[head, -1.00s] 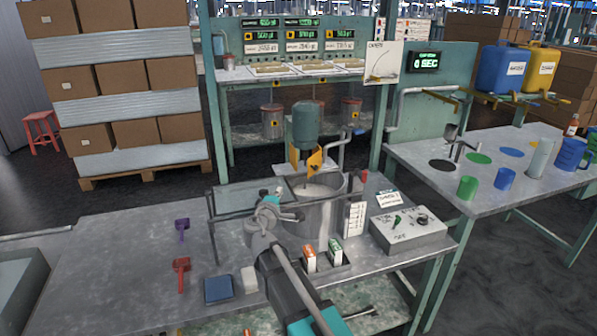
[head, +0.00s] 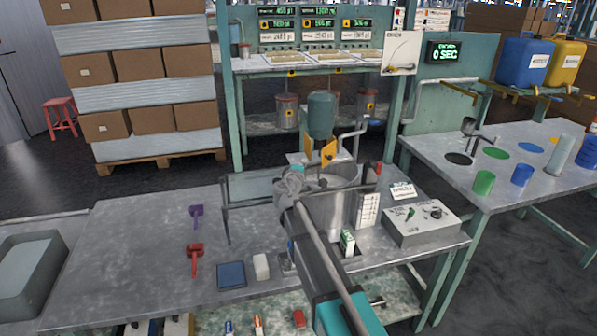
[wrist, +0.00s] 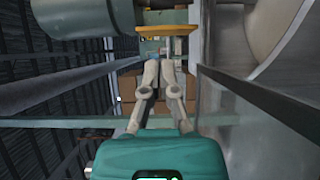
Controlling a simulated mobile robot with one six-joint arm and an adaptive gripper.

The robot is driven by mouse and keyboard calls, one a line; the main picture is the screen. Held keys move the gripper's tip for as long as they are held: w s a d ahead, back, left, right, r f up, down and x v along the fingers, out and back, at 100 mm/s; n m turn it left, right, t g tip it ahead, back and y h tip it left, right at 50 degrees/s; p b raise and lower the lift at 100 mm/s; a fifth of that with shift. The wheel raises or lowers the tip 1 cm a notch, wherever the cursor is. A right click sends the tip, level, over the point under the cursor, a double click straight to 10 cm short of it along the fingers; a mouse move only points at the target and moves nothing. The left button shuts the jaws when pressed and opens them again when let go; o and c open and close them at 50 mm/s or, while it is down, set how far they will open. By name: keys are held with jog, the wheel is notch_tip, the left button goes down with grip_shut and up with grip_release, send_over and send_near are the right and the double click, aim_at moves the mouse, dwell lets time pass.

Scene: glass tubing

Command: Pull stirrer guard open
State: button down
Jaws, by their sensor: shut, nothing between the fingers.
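The stirrer's green motor (head: 320,115) stands above a steel pot (head: 326,208) on the bench. Two yellow panels (head: 328,153) hang below the motor, over the pot, and look like the guard; they stand upright. In the wrist view a yellow edge (wrist: 165,30) shows just beyond my fingers, with a grey-green cylinder (wrist: 80,18) at upper left. My gripper (head: 290,183) is at the pot's left side, lower than the panels. In the wrist view its fingers (wrist: 160,68) are together and empty. Contact with the yellow part cannot be told.
A dark rail (wrist: 275,100) runs beside the pot, close to my gripper's right. A control box (head: 420,222) and labelled cards stand right of the pot. A purple scoop (head: 196,215), red scoop (head: 194,258) and blue pad (head: 231,275) lie left. The bench's left part is mostly clear.

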jog(key=x, duration=0.8)
jog(key=shift+a, duration=0.1)
jog(key=s+d, duration=0.2)
jog(key=d, duration=0.1)
jog(key=shift+d, duration=0.25)
jog(key=shift+s+a+n+y, duration=0.15)
jog(key=shift+n+y, duration=0.15)
jog(key=shift+y, duration=0.2)
